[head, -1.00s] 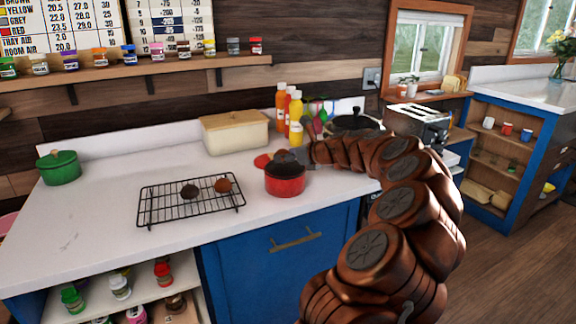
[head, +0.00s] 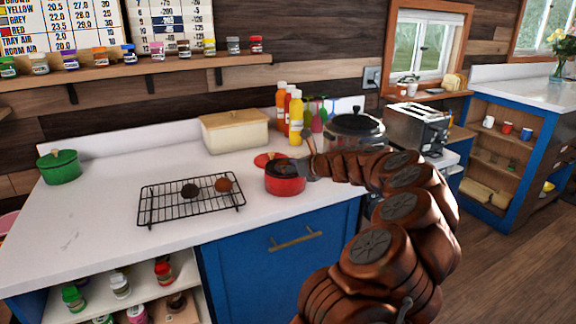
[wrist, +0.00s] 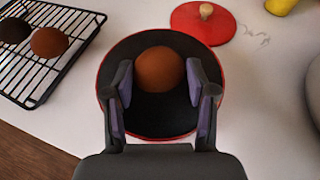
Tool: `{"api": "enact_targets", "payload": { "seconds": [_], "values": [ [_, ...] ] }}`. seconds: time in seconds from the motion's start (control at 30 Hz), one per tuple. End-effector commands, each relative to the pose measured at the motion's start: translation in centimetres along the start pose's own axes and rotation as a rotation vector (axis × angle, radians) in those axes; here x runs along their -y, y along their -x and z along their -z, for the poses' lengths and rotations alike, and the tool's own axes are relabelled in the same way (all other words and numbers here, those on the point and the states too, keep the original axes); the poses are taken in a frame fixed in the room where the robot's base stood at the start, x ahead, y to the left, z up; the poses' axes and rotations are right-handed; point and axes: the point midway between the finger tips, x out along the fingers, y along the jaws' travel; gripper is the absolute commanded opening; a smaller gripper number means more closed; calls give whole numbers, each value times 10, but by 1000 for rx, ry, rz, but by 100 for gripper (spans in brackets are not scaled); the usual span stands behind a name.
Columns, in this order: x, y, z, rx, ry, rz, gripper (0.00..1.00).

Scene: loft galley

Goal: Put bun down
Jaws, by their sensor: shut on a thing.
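A brown bun (wrist: 159,70) sits between the two fingers of my gripper (wrist: 160,88), which is shut on it. In the wrist view the bun lies over the dark inside of the open red pot (wrist: 146,136). I cannot tell whether it touches the pot's bottom. In the head view my gripper (head: 309,168) is at the right rim of the red pot (head: 285,182), and the held bun cannot be made out there. A dark bun (head: 190,191) and a brown bun (head: 223,185) lie on the black wire rack (head: 160,212) to the left.
The red lid (head: 264,160) lies on the counter behind the pot. Sauce bottles (head: 296,120), a cream bread bin (head: 235,133) and a large lidded pot (head: 354,130) stand farther back. A green pot (head: 58,167) is at far left. The counter's left part is clear.

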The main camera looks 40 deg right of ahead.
Motion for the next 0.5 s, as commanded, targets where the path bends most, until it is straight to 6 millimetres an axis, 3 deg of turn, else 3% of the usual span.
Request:
{"api": "enact_targets", "payload": {
  "seconds": [0.27, 0.3, 0.5],
  "values": [
    [0, -2, 4, 0, 0, 0, 28],
    [0, -2, 4, 0, 0, 0, 58],
    [0, -2, 4, 0, 0, 0, 79]
  ]
}}
